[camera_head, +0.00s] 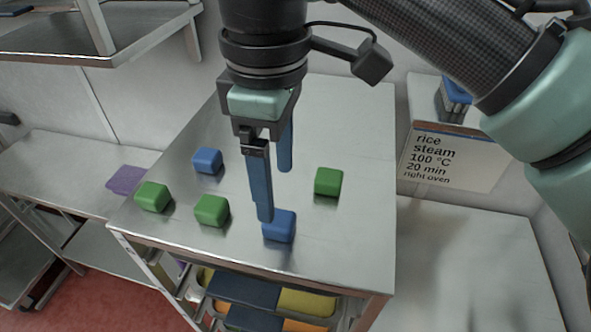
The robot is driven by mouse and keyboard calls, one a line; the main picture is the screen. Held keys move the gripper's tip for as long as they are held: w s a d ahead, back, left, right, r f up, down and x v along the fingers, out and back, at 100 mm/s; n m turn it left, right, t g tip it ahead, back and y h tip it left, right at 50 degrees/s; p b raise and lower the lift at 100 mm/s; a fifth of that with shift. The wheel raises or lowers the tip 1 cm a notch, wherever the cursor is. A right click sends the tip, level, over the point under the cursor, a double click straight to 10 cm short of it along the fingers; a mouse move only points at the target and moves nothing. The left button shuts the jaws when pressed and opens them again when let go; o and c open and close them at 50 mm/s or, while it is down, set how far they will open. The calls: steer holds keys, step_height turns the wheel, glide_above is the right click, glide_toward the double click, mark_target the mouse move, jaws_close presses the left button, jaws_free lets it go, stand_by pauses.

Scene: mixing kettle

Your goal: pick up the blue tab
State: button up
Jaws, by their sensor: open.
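Two blue blocks, which may be the tabs, sit on the steel table top. One blue block (281,227) is near the front edge, just beside and below my gripper's nearer finger, which partly covers its left side. The other blue block (207,160) is farther back on the left, apart from the gripper. My gripper (275,195) points down over the table with its two blue fingers spread and nothing between them. I cannot tell whether the nearer finger touches the front blue block.
Green blocks stand on the table top: two at left (153,196) (212,210) and one at right (328,181). A purple piece (127,179) lies on the left shelf. A sign (448,157) stands at right. Drawers with coloured trays (308,302) are below. The table's back is clear.

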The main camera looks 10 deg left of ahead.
mark_target(279, 218)
steer(key=shift+s+f+p, duration=0.1)
steer(key=shift+f+p, duration=1.2)
steer(key=shift+f, duration=1.95)
steer(key=shift+c, duration=0.2)
jaws_close()
